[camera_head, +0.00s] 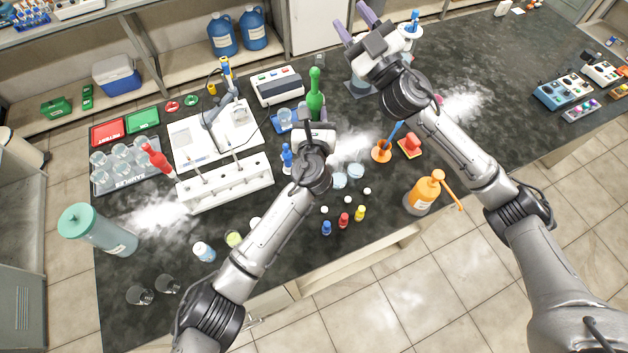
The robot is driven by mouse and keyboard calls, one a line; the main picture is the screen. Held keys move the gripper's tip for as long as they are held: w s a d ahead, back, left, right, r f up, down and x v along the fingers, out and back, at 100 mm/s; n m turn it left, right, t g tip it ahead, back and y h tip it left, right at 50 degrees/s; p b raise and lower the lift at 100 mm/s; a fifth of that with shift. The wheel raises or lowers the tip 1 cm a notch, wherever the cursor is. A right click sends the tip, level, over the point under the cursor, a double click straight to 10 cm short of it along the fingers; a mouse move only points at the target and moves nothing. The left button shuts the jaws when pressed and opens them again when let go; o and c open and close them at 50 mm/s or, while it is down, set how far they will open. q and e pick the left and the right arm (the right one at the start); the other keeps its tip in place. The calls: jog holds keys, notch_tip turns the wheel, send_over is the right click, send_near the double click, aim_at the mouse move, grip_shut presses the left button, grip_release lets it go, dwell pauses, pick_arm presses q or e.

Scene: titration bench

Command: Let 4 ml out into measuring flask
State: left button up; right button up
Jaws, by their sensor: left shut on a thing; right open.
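My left gripper (318,132) is at the middle of the bench. It is shut on a green pump-like tool (315,97), which stands up beyond the jaws. Its lower end is hidden by the gripper and wrist. My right gripper (362,22) is open above the back of the bench. A clear vessel (359,87) stands below it, partly covered by the arm; I cannot tell whether it is the measuring flask. No liquid level can be read.
A white rack (226,186) stands left of my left arm, with a red pump-like tool (156,158) beside it. A blue one (287,156) is close to my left wrist. An orange bottle (424,193) stands at the front right. The bench right of my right arm has free room.

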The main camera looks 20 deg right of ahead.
jog(key=w+a+r+n+g+y, duration=0.1)
jog(key=a+r+n+g+y, duration=0.3)
jog(key=a+n+g+y, duration=0.5)
jog(key=a+f+n+g+y, duration=0.1)
jog(key=a+n+g, duration=0.35)
jog(key=a, duration=0.35)
jog(key=m+g+h, duration=0.4)
jog(key=g+h, duration=0.5)
jog(key=h, duration=0.8)
send_over(314, 69)
jog(key=shift+a+f+t, duration=0.15)
jog(key=shift+f, duration=0.4)
jog(key=shift+a+f+t, duration=0.1)
jog(key=shift+a+f, duration=0.05)
jog(key=shift+f, duration=0.35)
jog(key=shift+d+m, duration=0.2)
jog(key=shift+m, duration=0.05)
jog(key=shift+d+f, duration=0.1)
jog(key=shift+f, duration=4.2)
